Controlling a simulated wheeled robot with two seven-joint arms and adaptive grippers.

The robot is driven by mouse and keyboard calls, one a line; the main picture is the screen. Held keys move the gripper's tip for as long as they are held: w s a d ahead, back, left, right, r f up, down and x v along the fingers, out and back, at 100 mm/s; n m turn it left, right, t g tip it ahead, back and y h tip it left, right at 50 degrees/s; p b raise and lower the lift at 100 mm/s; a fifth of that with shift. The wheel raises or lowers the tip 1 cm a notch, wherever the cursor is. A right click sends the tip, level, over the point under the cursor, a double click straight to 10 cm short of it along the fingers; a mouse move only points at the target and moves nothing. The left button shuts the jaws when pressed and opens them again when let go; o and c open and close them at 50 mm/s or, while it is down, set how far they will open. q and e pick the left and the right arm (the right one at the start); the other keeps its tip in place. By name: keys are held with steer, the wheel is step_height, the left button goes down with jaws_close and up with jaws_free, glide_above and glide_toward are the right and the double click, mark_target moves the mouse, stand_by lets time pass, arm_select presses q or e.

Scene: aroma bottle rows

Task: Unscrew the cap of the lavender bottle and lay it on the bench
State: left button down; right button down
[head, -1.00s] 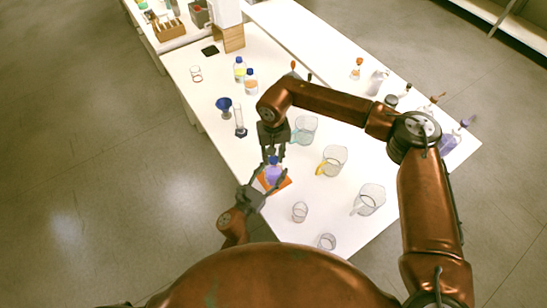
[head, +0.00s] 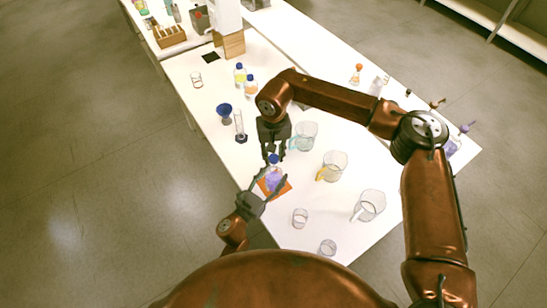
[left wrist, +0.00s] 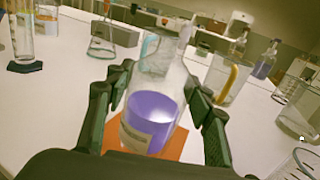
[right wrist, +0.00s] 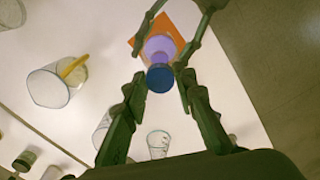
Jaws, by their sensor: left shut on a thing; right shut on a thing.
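The lavender bottle (head: 274,180) is clear, with purple liquid and a label, and stands upright at the orange mat (head: 286,187). My left gripper (head: 268,184) is shut around its body; the left wrist view shows the bottle (left wrist: 150,120) between the fingers (left wrist: 163,106). The blue cap (head: 273,159) is at the bottle's top. My right gripper (head: 272,156) comes down from above and is shut on the cap. In the right wrist view the cap (right wrist: 160,78) sits between the right fingertips (right wrist: 160,76), over the bottle. I cannot tell whether the threads still engage.
A graduated cylinder (head: 240,128) and blue-capped bottles (head: 240,74) stand behind.

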arm_select(q)
steer(key=c, duration=0.9)
jaws_free()
steer(key=shift+o, duration=0.2)
